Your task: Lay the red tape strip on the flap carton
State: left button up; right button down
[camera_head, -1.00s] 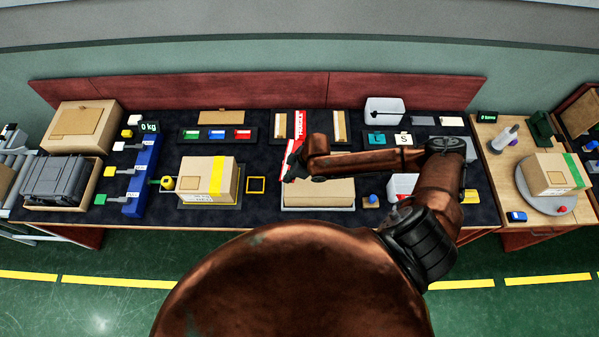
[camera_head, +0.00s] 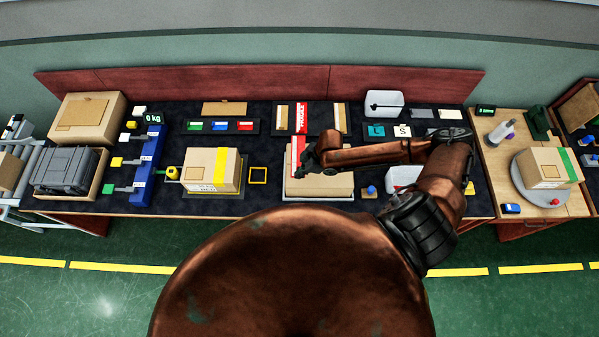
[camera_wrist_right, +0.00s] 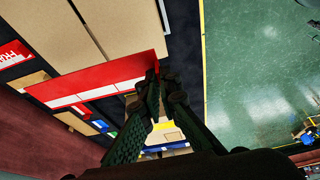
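The flap carton (camera_head: 325,186) is a tan box at the middle of the table, partly hidden behind my right arm in the head view. In the right wrist view its tan top (camera_wrist_right: 115,28) shows two panels with a dark seam. The red tape strip (camera_head: 296,152), red with white patches, is over the carton's left part. It also shows in the right wrist view (camera_wrist_right: 95,82). My right gripper (camera_head: 308,160) is shut on one end of the strip; its fingertips (camera_wrist_right: 153,78) pinch it. I cannot tell whether the strip touches the carton. My left gripper is not in view.
A rack with another red FRAGILE label (camera_head: 301,117) stands behind the carton. A carton with yellow tape (camera_head: 212,170) and a yellow square frame (camera_head: 258,175) are to the left. A blue button (camera_head: 371,191) and a white bin (camera_head: 403,176) are to the right.

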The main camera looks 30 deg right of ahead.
jog(key=shift+f+b, duration=1.95)
jog(key=shift+f, duration=1.9)
jog(key=c, duration=2.1)
grip_release()
jog(key=v, duration=1.2)
jog(key=shift+w, duration=0.1)
